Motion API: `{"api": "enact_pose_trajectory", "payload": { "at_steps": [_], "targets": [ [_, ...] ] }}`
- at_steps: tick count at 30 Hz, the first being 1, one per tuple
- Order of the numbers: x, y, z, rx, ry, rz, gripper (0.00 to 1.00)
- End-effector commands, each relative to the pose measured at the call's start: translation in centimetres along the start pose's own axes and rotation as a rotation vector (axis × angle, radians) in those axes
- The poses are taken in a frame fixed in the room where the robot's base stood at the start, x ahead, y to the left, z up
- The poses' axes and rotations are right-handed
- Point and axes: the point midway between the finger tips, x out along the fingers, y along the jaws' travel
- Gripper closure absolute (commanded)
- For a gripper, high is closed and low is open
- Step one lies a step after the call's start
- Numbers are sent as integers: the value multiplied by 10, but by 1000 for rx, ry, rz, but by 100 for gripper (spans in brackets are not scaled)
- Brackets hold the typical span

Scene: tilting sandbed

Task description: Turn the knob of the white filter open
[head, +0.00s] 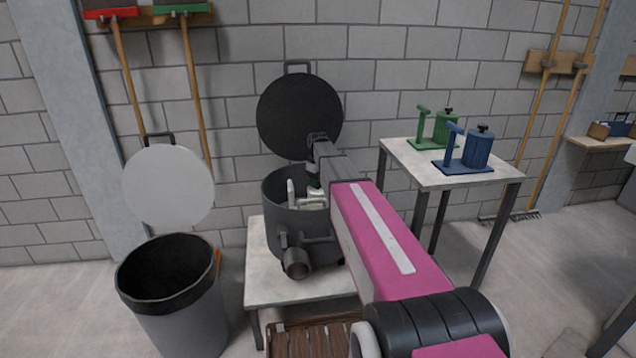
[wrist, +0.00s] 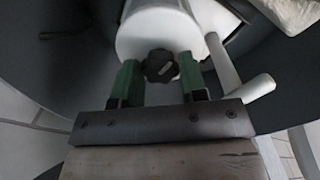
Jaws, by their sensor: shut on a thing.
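The white filter (wrist: 160,28) stands inside a dark grey round vessel (head: 275,228); its pale handle (head: 291,193) shows there in the head view. In the wrist view its black knob (wrist: 160,66) sits at the near end of the white body. My gripper (wrist: 158,70) has its green fingers on either side of the knob, shut on it. A white arm-like handle (wrist: 225,65) of the filter is just right of the fingers. In the head view my arm reaches down into the vessel and hides most of the filter and the knob.
The vessel's round lid (head: 300,115) stands raised behind it. The vessel rests on a low pale table (head: 262,285). A blue filter (head: 478,150) and a green filter (head: 440,130) stand on a side table (head: 410,160). An open grey bin (head: 185,325) is at the left.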

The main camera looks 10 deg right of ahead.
Motion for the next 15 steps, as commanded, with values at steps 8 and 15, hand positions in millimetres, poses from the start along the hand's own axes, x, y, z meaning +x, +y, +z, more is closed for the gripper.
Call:
{"api": "enact_pose_trajectory", "payload": {
  "at_steps": [8, 15],
  "targets": [
    [0, 0, 0, -97, 0, 0, 84],
    [0, 0, 0, -120, 0, 0, 84]
  ]
}}
